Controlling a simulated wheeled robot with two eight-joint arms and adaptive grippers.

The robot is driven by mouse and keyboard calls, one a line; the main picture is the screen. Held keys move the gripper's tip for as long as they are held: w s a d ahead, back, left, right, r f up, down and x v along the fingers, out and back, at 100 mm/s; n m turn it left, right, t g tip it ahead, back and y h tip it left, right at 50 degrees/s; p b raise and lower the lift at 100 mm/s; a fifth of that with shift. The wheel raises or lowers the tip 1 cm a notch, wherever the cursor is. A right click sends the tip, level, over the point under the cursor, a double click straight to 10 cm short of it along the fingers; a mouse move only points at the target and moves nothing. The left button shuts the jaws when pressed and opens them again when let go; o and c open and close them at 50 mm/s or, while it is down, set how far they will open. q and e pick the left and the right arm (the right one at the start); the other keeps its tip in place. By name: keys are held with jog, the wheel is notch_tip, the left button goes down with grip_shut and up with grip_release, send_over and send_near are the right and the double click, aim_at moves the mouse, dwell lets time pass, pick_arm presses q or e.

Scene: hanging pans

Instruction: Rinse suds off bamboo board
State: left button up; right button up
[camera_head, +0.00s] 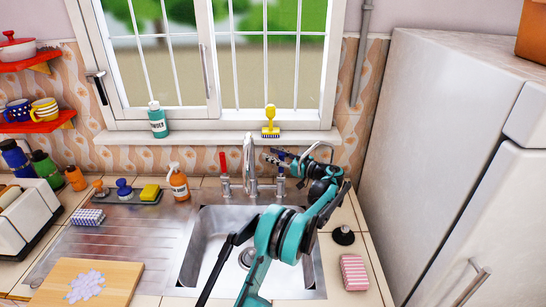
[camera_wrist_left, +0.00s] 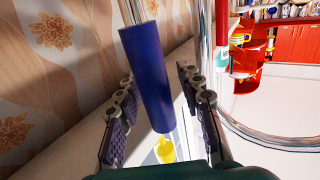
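The bamboo board (camera_head: 125,288) lies at the lower left on the drainboard, with a pale lilac patch of suds (camera_head: 86,285) on top. The steel sink (camera_head: 205,240) is right of it, with a curved faucet (camera_head: 249,160) behind. A red-handled tap (camera_head: 224,163) stands left of the faucet and a blue-handled tap (camera_head: 281,172) right of it. My left gripper (camera_head: 277,158) is at the blue-handled tap. In the left wrist view the blue handle (camera_wrist_left: 148,75) lies between the open fingers (camera_wrist_left: 160,115), with gaps on both sides. My right gripper is out of view.
A pink striped sponge (camera_head: 353,272) lies right of the sink, near the fridge (camera_head: 440,130).

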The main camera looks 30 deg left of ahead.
pick_arm(q)
jog(key=shift+c, duration=0.4)
grip_shut()
jog(key=s+n+y, duration=0.1)
jog(key=s+d+n+b, duration=0.1)
jog(key=n, duration=0.1)
jog(key=shift+s+d+r+y, duration=0.1)
jog(key=shift+s+d+y, duration=0.15)
jog(key=shift+y, duration=0.15)
